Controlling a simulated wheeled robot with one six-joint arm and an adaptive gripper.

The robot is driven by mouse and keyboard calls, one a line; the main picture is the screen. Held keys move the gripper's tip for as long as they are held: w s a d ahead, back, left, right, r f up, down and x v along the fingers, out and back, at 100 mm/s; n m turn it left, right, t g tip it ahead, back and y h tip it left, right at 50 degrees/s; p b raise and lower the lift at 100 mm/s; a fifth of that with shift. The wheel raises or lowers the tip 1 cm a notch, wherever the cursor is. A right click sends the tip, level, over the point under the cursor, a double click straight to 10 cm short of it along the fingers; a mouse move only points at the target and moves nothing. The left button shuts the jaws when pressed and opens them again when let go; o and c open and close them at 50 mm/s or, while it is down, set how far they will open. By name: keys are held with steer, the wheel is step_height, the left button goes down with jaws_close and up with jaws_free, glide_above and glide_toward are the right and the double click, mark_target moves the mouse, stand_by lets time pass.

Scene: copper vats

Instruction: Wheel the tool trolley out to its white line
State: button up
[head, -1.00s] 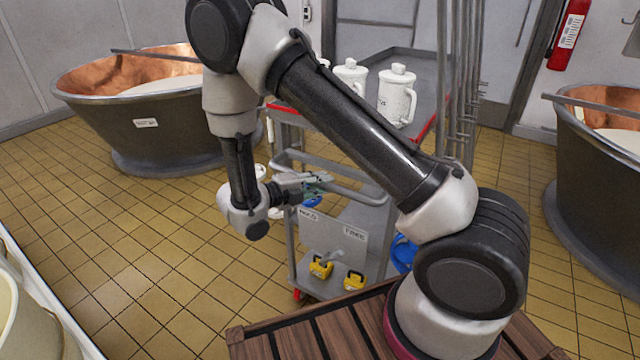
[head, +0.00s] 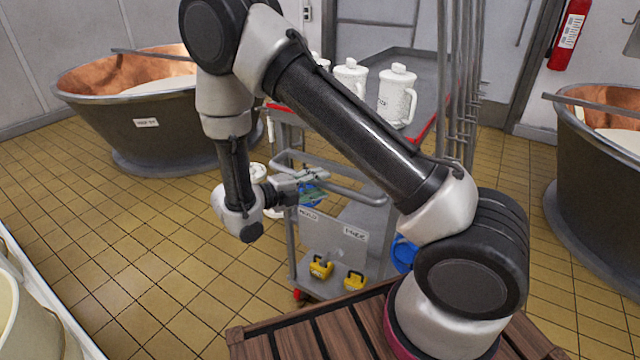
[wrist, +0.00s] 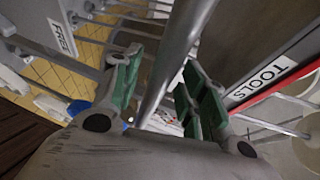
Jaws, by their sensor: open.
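The tool trolley (head: 425,62) is grey with a red edge and stands in the middle of the head view, partly hidden by my arm. Its grey handle rail (head: 355,194) faces me, and a bar (wrist: 178,55) of it runs between my green-padded fingers in the wrist view. My gripper (wrist: 160,65) is open around this bar, with gaps at the sides. In the head view my gripper (head: 318,186) is at the rail. A TOOLS label (wrist: 262,80) shows on the trolley. I see no white line.
White lidded jugs (head: 397,95) stand on the trolley top. Copper vats flank it at left (head: 150,125) and right (head: 605,190). Upright metal bars (head: 458,90) rise beside it. Tiled floor (head: 150,240) is clear at front left. A wooden slatted surface (head: 300,340) lies below my arm.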

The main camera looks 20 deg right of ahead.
steer(key=v, duration=1)
steer(key=shift+a, duration=0.35)
steer(key=shift+s, duration=0.1)
steer(key=s+d+f+m+g+y, duration=0.1)
steer(key=s+d+f+m+g, duration=0.3)
steer(key=m, duration=0.6)
steer(key=s+d+r+m+t+y, duration=0.1)
steer(key=s+d+r+m+y, duration=0.3)
steer(key=r+m, duration=0.5)
steer(key=s+d+r+m+t+y, duration=0.1)
steer(key=s+d+r+m+y, duration=0.4)
steer(key=s+d+r+m, duration=0.3)
steer(key=s+d+r+m+t+y, duration=0.2)
steer(key=s+d+r+m+y, duration=0.3)
steer(key=r+m, duration=0.6)
steer(key=shift+s+d+m, duration=0.5)
steer(key=shift+d+m, duration=0.1)
steer(key=shift+m, duration=0.3)
